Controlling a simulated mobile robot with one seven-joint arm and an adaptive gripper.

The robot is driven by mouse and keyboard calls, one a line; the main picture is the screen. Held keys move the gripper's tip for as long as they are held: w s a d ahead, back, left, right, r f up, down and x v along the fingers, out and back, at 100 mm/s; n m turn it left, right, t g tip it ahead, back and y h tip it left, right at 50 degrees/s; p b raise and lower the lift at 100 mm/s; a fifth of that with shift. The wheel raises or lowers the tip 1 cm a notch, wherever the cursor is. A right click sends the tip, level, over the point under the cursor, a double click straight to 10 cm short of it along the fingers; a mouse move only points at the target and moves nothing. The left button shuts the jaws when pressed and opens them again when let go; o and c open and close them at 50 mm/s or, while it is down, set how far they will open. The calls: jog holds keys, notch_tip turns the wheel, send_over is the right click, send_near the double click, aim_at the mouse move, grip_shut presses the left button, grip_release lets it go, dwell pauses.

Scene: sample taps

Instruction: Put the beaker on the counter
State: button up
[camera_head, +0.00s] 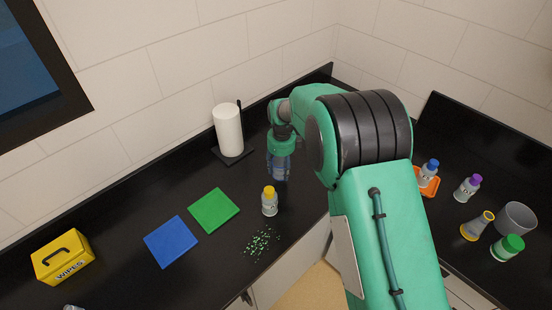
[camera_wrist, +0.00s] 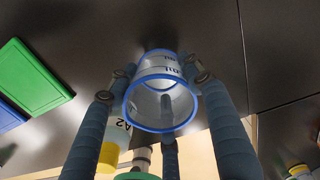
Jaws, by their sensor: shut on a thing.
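The beaker (camera_wrist: 156,68) is clear with a blue rim and printed markings, seen from its open end in the wrist view. My gripper (camera_wrist: 162,84) is shut on it, with blue-grey fingers around its sides. In the head view my gripper (camera_head: 279,168) points down over the black counter (camera_head: 190,275), behind the yellow-capped bottle; the fingers mostly hide the beaker there. I cannot tell whether the beaker's base touches the counter.
A yellow-capped bottle (camera_head: 269,202) and green crumbs (camera_head: 261,242) are near my gripper. Green (camera_head: 213,210) and blue (camera_head: 170,241) mats, a wipes box (camera_head: 62,257) and a paper roll (camera_head: 229,131) lie left. Several bottles and a grey cup (camera_head: 517,218) stand on the right counter.

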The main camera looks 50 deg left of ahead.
jog(key=w+a, duration=0.1)
jog(key=a, duration=0.1)
jog(key=w+a, duration=0.2)
jog(key=a, duration=0.1)
jog(key=w+a+f, duration=0.1)
jog(key=w+a, duration=0.1)
jog(key=a, duration=0.1)
jog(key=shift+w, duration=0.25)
jog(key=shift+f, duration=1.65)
jog(key=shift+c, duration=0.2)
jog(key=shift+f, duration=0.2)
jog(key=o, duration=1)
jog(key=shift+r, duration=0.15)
notch_tip(320, 180, up, 12)
